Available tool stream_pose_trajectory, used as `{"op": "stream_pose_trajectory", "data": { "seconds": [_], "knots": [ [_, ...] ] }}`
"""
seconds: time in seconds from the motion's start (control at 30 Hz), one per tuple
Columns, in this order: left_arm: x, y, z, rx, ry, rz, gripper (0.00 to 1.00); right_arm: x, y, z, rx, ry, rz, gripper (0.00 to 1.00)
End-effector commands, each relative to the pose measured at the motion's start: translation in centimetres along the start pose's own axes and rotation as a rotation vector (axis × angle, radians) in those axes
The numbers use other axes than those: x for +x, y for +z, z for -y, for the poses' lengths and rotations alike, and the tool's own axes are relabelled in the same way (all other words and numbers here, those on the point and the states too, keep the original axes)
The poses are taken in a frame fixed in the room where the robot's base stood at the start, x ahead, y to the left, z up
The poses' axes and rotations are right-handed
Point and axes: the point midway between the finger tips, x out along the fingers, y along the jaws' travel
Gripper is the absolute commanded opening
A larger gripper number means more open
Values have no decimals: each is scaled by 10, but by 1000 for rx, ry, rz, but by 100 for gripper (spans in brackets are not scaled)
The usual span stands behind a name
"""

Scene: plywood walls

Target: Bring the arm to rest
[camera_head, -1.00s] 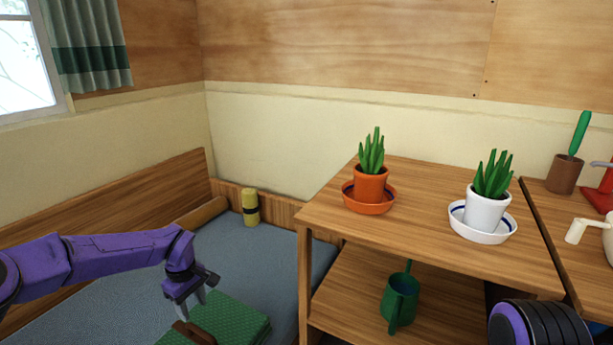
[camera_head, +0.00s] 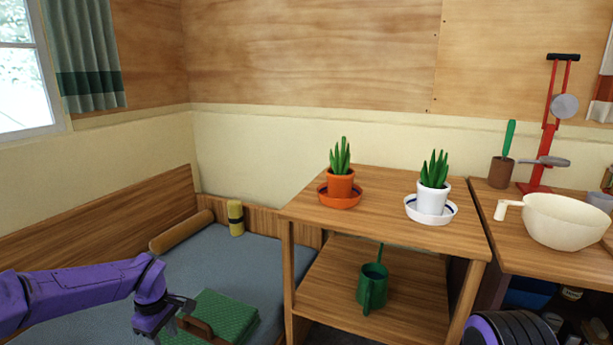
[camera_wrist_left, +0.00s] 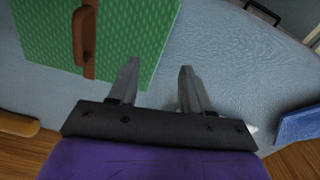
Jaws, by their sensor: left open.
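My left arm is purple and comes in from the left in the head view. Its gripper (camera_head: 178,318) hangs over the blue-grey bed, just left of a green patterned case (camera_head: 225,318) with a brown handle. In the left wrist view the two fingers (camera_wrist_left: 154,85) are apart with nothing between them. The green case (camera_wrist_left: 140,35) lies ahead of them there, with its brown strap to the left. My right gripper does not show; only a dark, purple-rimmed round part of mine is at the bottom right of the head view.
A wooden shelf (camera_head: 390,222) stands right of the bed (camera_head: 215,262). It holds an orange-potted plant (camera_head: 340,186), a white-potted plant (camera_head: 432,198) and, below, a green watering can (camera_head: 373,288). A cream bowl (camera_head: 565,222) sits on the right counter. A yellow roll (camera_head: 235,217) stands at the bed's far end.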

Motion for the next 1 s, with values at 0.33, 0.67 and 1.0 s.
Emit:
{"op": "stream_pose_trajectory", "data": {
  "seconds": [0.33,0.67,1.0],
  "knots": [
    [21,-13,17,-219,5,-214,49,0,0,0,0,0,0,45],
    [94,26,100,-59,179,-645,49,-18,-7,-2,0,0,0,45],
    [130,129,312,660,134,-396,49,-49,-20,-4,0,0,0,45]
  ]
}}
